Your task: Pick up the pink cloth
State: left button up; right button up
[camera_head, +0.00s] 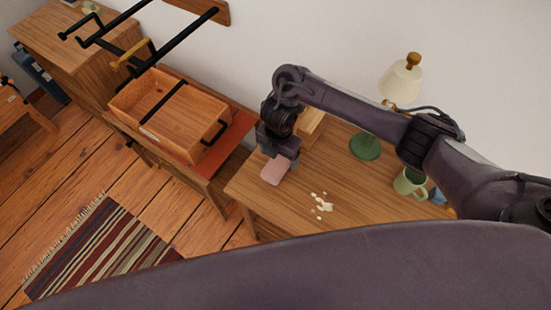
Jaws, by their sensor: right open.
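The pink cloth (273,171) is a small folded-looking block lying on the wooden table (250,192) near its left edge. My right gripper (279,154) points down directly over the far side of the cloth and hides part of it. The gripper is open; its fingertips are hard to make out, and I cannot tell whether they touch the cloth. My left gripper is out of view.
White crumbs or spill (323,203) lie right of the cloth. A lamp (401,82) with a green base and a green mug (410,182) stand further right. A wooden box (213,118) sits on the bench at left.

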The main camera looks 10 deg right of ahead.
aim_at(277, 163)
jog(key=shift+s+a+f+b, duration=0.1)
jog(key=shift+s+f+b, duration=0.2)
jog(key=shift+f, duration=0.3)
jog(key=shift+s+f+b, duration=0.15)
jog(key=shift+f+b, duration=0.25)
jog(key=shift+f, duration=0.2)
jog(key=shift+w+f+p, duration=0.2)
jog(key=shift+f+p, duration=0.1)
jog(key=shift+f, duration=0.2)
jog(key=shift+w+f, duration=0.2)
jog(key=shift+f, duration=0.35)
jog(key=shift+w+f, duration=0.15)
jog(key=shift+f, duration=0.35)
jog(key=shift+s, duration=0.1)
jog(key=shift+f, duration=0.1)
jog(key=c, duration=1.1)
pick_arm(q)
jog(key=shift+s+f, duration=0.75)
